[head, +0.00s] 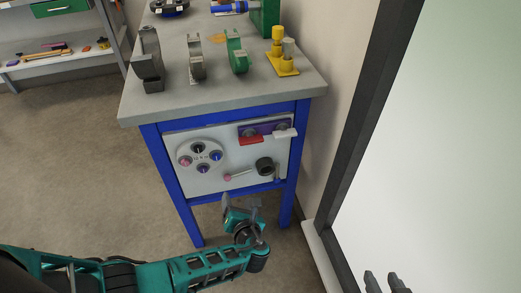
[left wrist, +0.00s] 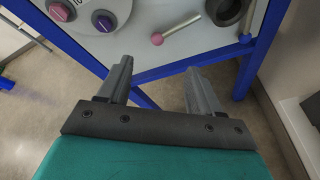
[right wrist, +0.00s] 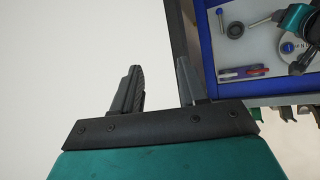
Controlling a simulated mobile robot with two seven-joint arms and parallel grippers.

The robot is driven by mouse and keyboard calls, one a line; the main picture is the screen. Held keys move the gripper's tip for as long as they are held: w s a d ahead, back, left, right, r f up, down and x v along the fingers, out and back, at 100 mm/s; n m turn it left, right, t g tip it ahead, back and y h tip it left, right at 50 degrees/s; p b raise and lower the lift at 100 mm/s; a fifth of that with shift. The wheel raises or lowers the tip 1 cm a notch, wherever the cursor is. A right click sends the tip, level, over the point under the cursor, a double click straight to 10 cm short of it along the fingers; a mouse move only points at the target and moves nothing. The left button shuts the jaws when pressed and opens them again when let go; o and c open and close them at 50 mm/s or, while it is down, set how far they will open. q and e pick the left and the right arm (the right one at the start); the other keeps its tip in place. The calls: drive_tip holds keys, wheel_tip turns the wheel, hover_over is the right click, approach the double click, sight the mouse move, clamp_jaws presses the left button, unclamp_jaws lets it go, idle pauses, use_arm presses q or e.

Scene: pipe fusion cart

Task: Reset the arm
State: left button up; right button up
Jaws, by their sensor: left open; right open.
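My left gripper (head: 241,206) is open and empty, low in front of the cart's panel (head: 215,137). In the left wrist view its two fingers (left wrist: 160,85) are apart with only floor and a blue frame bar beyond. A lever with a pink ball (head: 228,178) on the panel is just above it, not touched; it also shows in the left wrist view (left wrist: 157,39). My right gripper (head: 386,283) is at the bottom right of the head view, by the white board. In the right wrist view its fingers (right wrist: 158,85) are open and empty.
The blue-framed cart has a grey top (head: 215,97) with clamp-like parts and a yellow stand (head: 283,60). The panel carries a round knob plate (head: 200,155), red and white switches and a black ring (head: 264,166). A white board (head: 450,150) stands right. Floor is clear left.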

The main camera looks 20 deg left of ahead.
use_arm(q)
drive_tip(key=s+d+f+n+g+h+p, duration=0.1)
drive_tip(key=s+d+n+g+h+p, duration=0.15)
drive_tip(key=s+n, duration=0.35)
drive_tip(key=s+d+n+g+h+p, duration=0.1)
drive_tip(key=s+d+n+h, duration=0.3)
drive_tip(key=n, duration=0.4)
drive_tip(key=s+a+r+n+t+h+p, duration=0.1)
drive_tip(key=r+n+h, duration=0.1)
drive_tip(key=r+n, duration=0.5)
drive_tip(key=s+a+r+n+t+h+p, duration=0.1)
drive_tip(key=s+r+n+t+h+p, duration=0.1)
drive_tip(key=r+n, duration=0.5)
drive_tip(key=n, duration=0.4)
drive_tip(key=shift+s+a+n, duration=0.15)
drive_tip(key=shift+s+n, duration=0.15)
drive_tip(key=shift+n, duration=0.1)
use_arm(e)
drive_tip(key=shift+h, duration=0.3)
drive_tip(key=d+r, duration=0.1)
drive_tip(key=r, duration=0.1)
drive_tip(key=s+d+r, duration=0.1)
drive_tip(key=shift+d+r, duration=0.1)
drive_tip(key=shift+r, duration=0.25)
use_arm(q)
drive_tip(key=shift+c, duration=0.4)
use_arm(e)
drive_tip(key=shift+s, duration=0.1)
